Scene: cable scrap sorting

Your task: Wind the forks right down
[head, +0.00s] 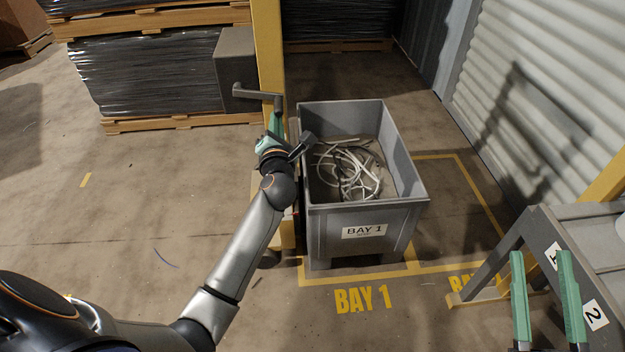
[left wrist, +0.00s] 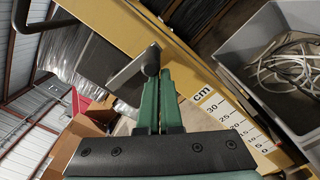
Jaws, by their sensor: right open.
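A grey crank handle (head: 258,95) sticks out from the yellow mast (head: 268,45) of a lifter. My left gripper (head: 277,112) is at the crank's outer end, its green fingers closed around the grip. The left wrist view shows the crank arm (left wrist: 130,74) ending at the fingertips (left wrist: 160,75). The forks are hidden by the bin and my arm. My right gripper (head: 541,255) is open and empty at the lower right.
A grey bin (head: 365,220) labelled BAY 1 holds pale cable scraps (head: 347,172) and stands right of the mast within yellow floor lines. Wrapped pallets (head: 150,75) stand behind on the left. A grey stand (head: 525,235) is at the right. Floor at left is clear.

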